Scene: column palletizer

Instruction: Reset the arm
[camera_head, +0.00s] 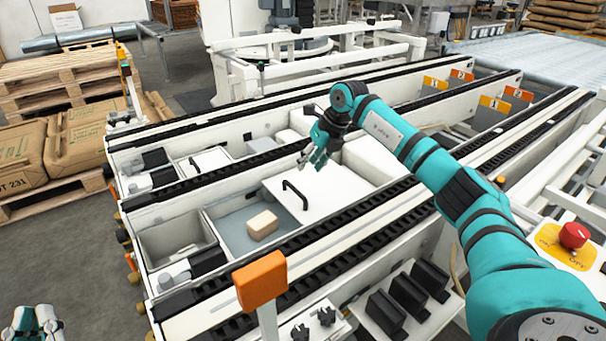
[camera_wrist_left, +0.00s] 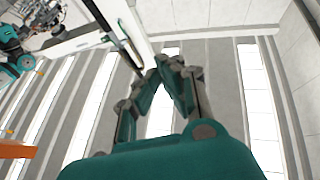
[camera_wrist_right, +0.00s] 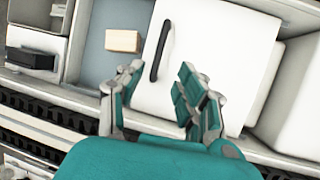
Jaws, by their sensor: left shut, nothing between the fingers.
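My right gripper (camera_head: 318,158) hangs over the conveyor machine, above and behind a white lid (camera_head: 325,190) with a black handle (camera_head: 294,195). In the right wrist view its fingers (camera_wrist_right: 158,85) are spread apart with nothing between them. The black handle (camera_wrist_right: 162,50) lies just beyond the fingertips, and I see no contact. My left gripper (camera_head: 36,325) is at the bottom left corner of the head view, away from the machine. In the left wrist view its fingers (camera_wrist_left: 170,65) meet at the tips, empty, in front of a ceiling with light strips.
A tan block (camera_head: 262,225) lies in the grey bay left of the lid; it also shows in the right wrist view (camera_wrist_right: 123,41). An orange-topped post (camera_head: 261,281) stands in front. A red stop button (camera_head: 573,235) is at right. Sacks (camera_head: 80,135) on pallets stand left.

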